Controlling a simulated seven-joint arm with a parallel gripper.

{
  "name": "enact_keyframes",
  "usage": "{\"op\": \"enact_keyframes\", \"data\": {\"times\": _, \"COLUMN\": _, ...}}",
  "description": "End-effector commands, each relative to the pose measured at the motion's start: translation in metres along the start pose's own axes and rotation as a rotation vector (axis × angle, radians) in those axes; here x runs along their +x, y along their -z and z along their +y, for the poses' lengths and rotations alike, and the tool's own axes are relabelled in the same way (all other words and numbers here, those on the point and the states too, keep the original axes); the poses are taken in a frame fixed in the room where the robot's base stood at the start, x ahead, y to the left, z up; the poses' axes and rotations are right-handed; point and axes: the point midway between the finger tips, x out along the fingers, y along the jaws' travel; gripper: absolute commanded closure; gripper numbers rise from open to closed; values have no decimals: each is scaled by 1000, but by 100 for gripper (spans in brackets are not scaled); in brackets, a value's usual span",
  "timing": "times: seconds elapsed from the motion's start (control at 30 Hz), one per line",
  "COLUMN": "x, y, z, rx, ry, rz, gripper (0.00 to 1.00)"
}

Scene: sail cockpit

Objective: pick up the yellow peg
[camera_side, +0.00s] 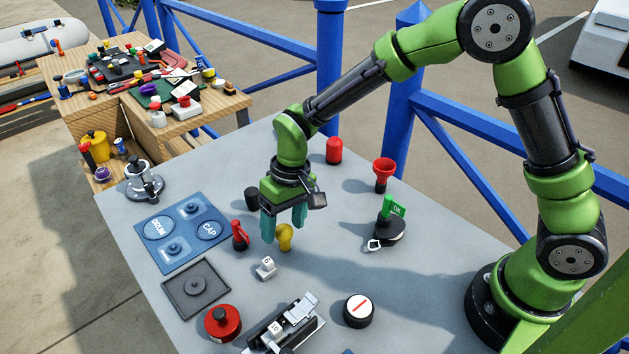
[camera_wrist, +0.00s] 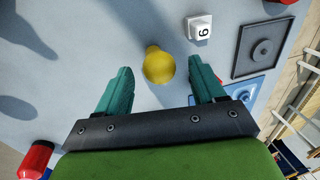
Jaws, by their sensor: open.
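The yellow peg (camera_side: 285,237) stands on the grey table, just below and beside my gripper (camera_side: 284,224) in the side view. It has a rounded body with a wider yellow top. In the wrist view the yellow peg (camera_wrist: 159,66) shows between and slightly beyond the two teal fingertips. My gripper (camera_wrist: 163,76) is open, with a wide gap between its fingers and nothing held. The fingers point down; I cannot tell how far above the table their tips are.
A red handle-like piece (camera_side: 240,236) and a white numbered cube (camera_side: 265,268) stand close to the peg. A black cylinder (camera_side: 252,198) is behind. A blue DRUM/CAP board (camera_side: 165,255) and dark tray (camera_side: 180,305) lie left. Clear table lies right of the peg.

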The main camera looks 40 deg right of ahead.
Motion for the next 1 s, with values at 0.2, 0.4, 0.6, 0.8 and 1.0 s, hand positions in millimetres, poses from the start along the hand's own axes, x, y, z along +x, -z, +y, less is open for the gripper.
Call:
{"op": "enact_keyframes", "data": {"times": 0.2, "x": 26, "y": -1, "z": 0, "rx": -1, "ry": 0, "rz": -1, "gripper": 31}}
{"op": "enact_keyframes", "data": {"times": 0.4, "x": 28, "y": 0, "z": 0, "rx": -1, "ry": 1, "rz": 1, "gripper": 31}}
{"op": "enact_keyframes", "data": {"times": 0.6, "x": 28, "y": 0, "z": 0, "rx": -1, "ry": 0, "rz": 1, "gripper": 54}}
{"op": "enact_keyframes", "data": {"times": 0.8, "x": 28, "y": 0, "z": 0, "rx": -1, "ry": 0, "rz": 1, "gripper": 85}}
{"op": "enact_keyframes", "data": {"times": 1.0, "x": 28, "y": 0, "z": 0, "rx": -1, "ry": 1, "rz": 1, "gripper": 89}}
